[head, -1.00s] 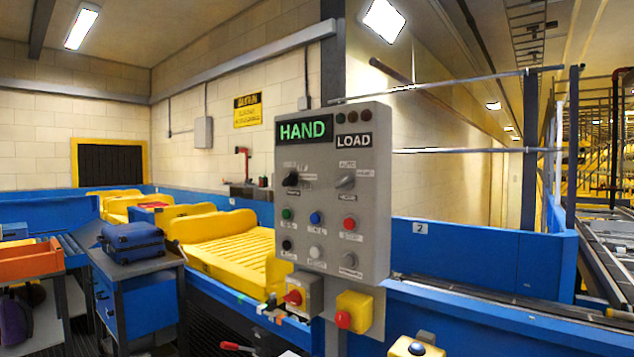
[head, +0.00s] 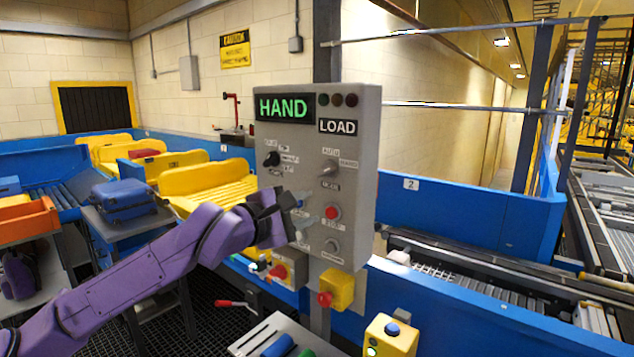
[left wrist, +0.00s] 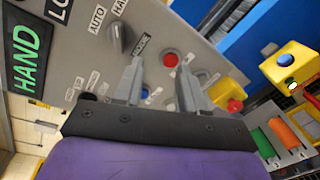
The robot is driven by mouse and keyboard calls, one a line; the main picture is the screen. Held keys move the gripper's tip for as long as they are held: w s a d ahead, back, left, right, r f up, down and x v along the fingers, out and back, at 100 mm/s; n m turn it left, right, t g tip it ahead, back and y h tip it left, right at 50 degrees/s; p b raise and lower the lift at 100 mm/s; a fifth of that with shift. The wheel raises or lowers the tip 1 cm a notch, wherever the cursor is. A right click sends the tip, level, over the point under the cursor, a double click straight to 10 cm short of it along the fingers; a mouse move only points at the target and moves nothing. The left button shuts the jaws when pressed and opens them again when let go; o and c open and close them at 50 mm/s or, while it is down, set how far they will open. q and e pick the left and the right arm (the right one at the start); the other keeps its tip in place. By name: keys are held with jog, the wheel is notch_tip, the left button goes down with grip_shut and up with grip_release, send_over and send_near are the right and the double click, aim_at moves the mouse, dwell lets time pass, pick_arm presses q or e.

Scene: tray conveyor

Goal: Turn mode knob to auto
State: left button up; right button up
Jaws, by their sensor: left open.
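The grey control panel (head: 352,120) stands upright, and its green display (head: 285,107) reads HAND. The mode knob (head: 328,168) is the grey knob with AUTO above it and HAND to its right. It also shows in the left wrist view (left wrist: 122,37), above and left of the fingertips. My left gripper (head: 309,211) is open and empty in front of the panel's lower half, below the knob and apart from it. Its two fingers (left wrist: 160,76) show spread in the left wrist view, near the red and blue buttons. My right gripper is not in view.
A black selector (head: 271,158) sits left of the knob. A red button (head: 333,212) is close beside the left fingers. A red-knobbed yellow box (head: 338,290) hangs below the panel. A blue conveyor wall (head: 455,220) runs behind to the right.

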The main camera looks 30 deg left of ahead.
pick_arm(q)
jog(key=n+t, duration=0.1)
send_near(322, 172)
jog(key=w+p, duration=0.1)
jog(key=w, duration=0.1)
jog(key=w+p, duration=0.1)
jog(key=w, duration=0.2)
jog(key=w+p, duration=0.1)
jog(key=w, duration=0.1)
jog(key=shift+w+d+p, duration=0.3)
jog(key=shift+p, duration=0.05)
jog(key=shift+w, duration=0.5)
grip_shut()
